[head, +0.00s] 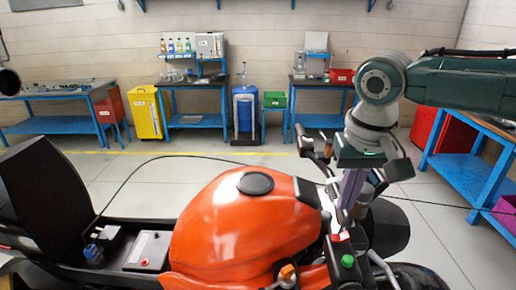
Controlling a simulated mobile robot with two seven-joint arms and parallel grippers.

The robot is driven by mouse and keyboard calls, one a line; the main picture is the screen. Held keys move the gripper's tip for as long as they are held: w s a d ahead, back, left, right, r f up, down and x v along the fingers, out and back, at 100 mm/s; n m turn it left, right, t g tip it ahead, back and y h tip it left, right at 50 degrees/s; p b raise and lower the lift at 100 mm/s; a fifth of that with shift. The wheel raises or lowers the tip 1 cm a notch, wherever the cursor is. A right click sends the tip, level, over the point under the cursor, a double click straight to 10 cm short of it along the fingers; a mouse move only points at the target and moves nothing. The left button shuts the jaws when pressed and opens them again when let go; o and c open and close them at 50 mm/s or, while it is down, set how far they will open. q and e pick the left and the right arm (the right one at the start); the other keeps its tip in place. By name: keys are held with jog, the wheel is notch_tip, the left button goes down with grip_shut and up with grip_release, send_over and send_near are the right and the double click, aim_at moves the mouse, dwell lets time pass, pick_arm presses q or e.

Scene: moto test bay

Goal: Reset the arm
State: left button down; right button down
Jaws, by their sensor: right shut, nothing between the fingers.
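My right arm comes in from the upper right in green and grey. My right gripper (347,216) points down over the front of the motorcycle, by the handlebar area. Its fingers are together with nothing visible between them. Whether the fingertips touch the parts below, I cannot tell. The motorcycle has an orange fuel tank (237,225) with a dark round cap (255,183). My left gripper does not show; only a small dark part shows at the left edge.
A green button (347,261) and an orange one (287,272) sit near the handlebar. A black cable (180,156) arcs behind the tank. Blue workbenches (60,95), a yellow cabinet (146,113) and a blue barrel (245,112) stand along the wall. Grey floor lies free behind the motorcycle.

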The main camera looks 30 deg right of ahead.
jog(key=s+a+f+n+y+p, duration=0.1)
jog(key=s+a+n, duration=0.35)
jog(key=a, duration=0.45)
jog(key=s+a+f+n+y+p, duration=0.1)
jog(key=s+a+n+y, duration=0.15)
jog(key=s+a, duration=0.45)
jog(key=s+d+r+t+h+p, duration=0.1)
jog(key=s+r+t+h, duration=0.1)
jog(key=s+r, duration=0.4)
jog(key=shift+s+d+r+n+p, duration=0.3)
jog(key=shift+s+r+n+p, duration=0.1)
jog(key=shift+s, duration=0.75)
jog(key=shift+s+h, duration=0.1)
jog(key=shift+h, duration=0.15)
